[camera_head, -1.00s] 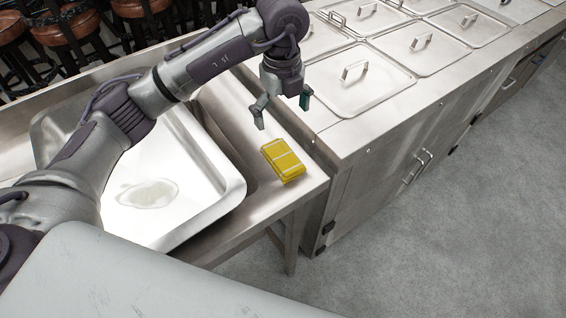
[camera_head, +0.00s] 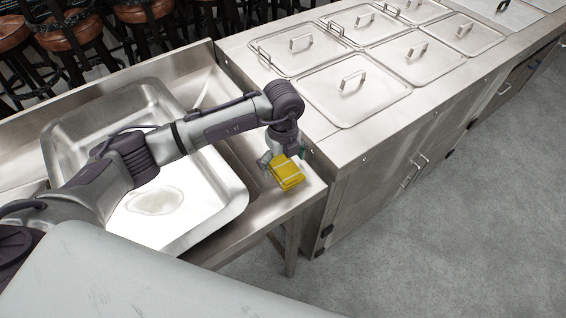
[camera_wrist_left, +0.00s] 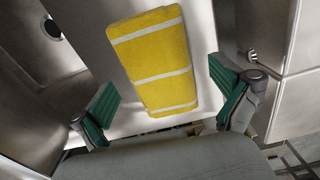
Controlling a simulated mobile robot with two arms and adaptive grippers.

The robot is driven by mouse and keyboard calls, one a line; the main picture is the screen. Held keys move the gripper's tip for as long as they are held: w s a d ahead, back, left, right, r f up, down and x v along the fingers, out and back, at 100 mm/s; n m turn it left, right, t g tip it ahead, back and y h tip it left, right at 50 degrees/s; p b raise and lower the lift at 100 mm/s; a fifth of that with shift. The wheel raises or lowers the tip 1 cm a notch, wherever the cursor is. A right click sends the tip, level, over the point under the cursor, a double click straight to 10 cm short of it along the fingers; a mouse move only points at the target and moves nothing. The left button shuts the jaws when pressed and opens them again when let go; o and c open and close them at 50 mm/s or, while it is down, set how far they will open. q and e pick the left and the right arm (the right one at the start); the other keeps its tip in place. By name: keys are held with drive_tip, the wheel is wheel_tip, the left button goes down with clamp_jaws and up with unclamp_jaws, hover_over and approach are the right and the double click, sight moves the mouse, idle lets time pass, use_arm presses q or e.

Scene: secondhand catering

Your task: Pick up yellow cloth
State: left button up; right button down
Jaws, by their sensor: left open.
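The yellow cloth (camera_head: 286,174) is folded into a block with pale stripes. It lies on the steel ledge (camera_head: 303,190) between the sink and the counter. In the left wrist view the cloth (camera_wrist_left: 153,62) shows between and beyond the two green-padded fingers. My left gripper (camera_head: 283,160) is open and close over the cloth, with one finger to either side of it. I cannot tell whether the fingers touch it. Part of the cloth's top is hidden by the gripper in the head view. My right gripper is not in view.
The steel sink basin (camera_head: 215,205) lies to the left, under my left arm. A steel counter with several lidded pans (camera_head: 352,92) stands to the right and rises beside the ledge. Stools (camera_head: 75,35) stand behind. Grey floor (camera_head: 440,240) is clear at the right.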

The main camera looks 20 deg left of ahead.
sight(284, 165)
use_arm(q)
drive_tip(key=shift+f, duration=0.15)
drive_tip(key=shift+c, duration=0.2)
drive_tip(key=c, duration=1.2)
drive_tip(key=shift+o, duration=0.2)
drive_tip(key=shift+r+b, duration=0.45)
drive_tip(key=shift+r, duration=0.3)
wheel_tip(284, 165, up, 3)
drive_tip(key=shift+d+f+b, duration=0.15)
drive_tip(key=shift+b, duration=0.5)
drive_tip(key=s+d+r+b, duration=0.2)
drive_tip(key=s+d+r, duration=0.4)
drive_tip(key=d, duration=0.3)
drive_tip(key=shift+s+d+r+b, duration=0.2)
drive_tip(key=shift+s+r+b, duration=0.15)
drive_tip(key=shift+r, duration=0.1)
